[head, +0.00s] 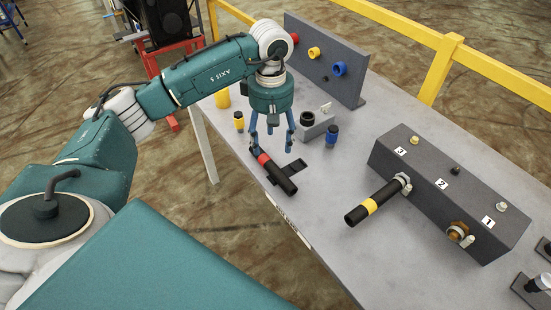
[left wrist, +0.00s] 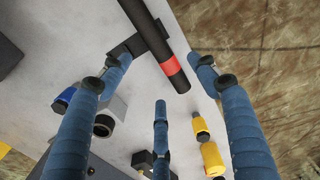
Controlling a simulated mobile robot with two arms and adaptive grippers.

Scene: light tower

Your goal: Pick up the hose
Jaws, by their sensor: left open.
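A short black hose with a red band (head: 281,178) lies on a flat black holder (head: 296,166) at the table's near left edge. Another black hose with a yellow band (head: 377,203) sticks out of the grey box's numbered front. My left gripper (head: 270,148) points down with its fingers spread, just above the red-banded end. In the left wrist view the red-banded hose (left wrist: 154,40) runs between the two upper blue fingers (left wrist: 161,80), its red band close to the right one. I cannot tell whether any finger touches it. My right gripper is not in view.
A grey box (head: 450,190) with numbered ports stands at the right of the table (head: 330,225). A grey upright panel (head: 325,62) with colored rings stands behind. Small blue (head: 332,134) and yellow fittings (head: 239,121) flank the gripper. A yellow railing (head: 440,62) runs behind.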

